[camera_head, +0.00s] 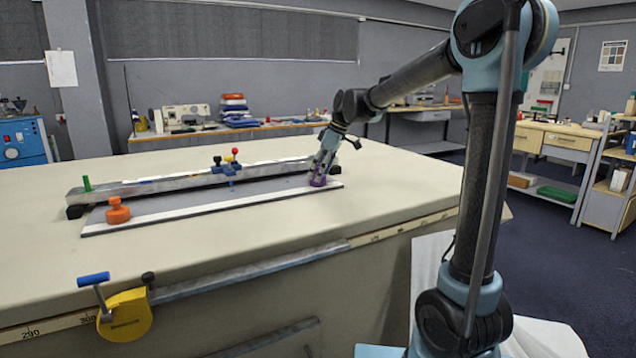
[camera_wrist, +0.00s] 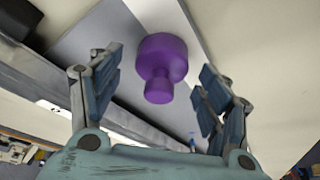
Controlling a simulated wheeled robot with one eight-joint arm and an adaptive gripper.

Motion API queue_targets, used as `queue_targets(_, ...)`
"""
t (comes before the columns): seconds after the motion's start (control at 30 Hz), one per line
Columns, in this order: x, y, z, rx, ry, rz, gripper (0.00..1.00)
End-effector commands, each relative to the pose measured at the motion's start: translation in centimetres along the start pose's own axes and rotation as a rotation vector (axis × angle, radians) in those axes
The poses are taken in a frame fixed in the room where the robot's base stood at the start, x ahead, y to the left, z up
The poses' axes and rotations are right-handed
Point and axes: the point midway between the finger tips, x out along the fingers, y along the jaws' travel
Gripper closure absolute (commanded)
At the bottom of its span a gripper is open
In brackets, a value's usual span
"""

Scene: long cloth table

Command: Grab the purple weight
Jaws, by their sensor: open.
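The purple weight (camera_wrist: 163,62) has a wide round body and a narrower knob. In the wrist view it lies between the two open fingers of my gripper (camera_wrist: 160,90), with a gap on each side. In the head view, my gripper (camera_head: 321,172) is over the right end of the long board on the table. The purple weight (camera_head: 318,183) shows there at the fingertips, partly hidden by them. I cannot tell from the head view whether the fingers touch it.
An orange weight (camera_head: 118,210) stands on the left end of the board (camera_head: 215,207). A metal rail (camera_head: 150,190) with a blue slider (camera_head: 231,170) runs behind it. A yellow device (camera_head: 125,315) is fixed at the table's front edge. The front of the cloth table (camera_head: 200,255) is clear.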

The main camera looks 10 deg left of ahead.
Motion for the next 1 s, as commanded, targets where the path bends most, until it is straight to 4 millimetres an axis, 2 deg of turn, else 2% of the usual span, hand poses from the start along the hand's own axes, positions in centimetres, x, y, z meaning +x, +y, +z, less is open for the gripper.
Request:
queue_targets(0.17,1.6,-0.1,-0.1,-0.001,0.0,0.0,0.3)
queue_targets(0.43,1.8,-0.1,-0.1,-0.001,0.0,0.0,0.32)
queue_targets(0.73,1.8,-0.1,0.0,-0.001,0.0,0.0,1.0)
queue_targets(1.0,1.6,-0.1,-0.1,-0.001,0.001,0.0,1.0)
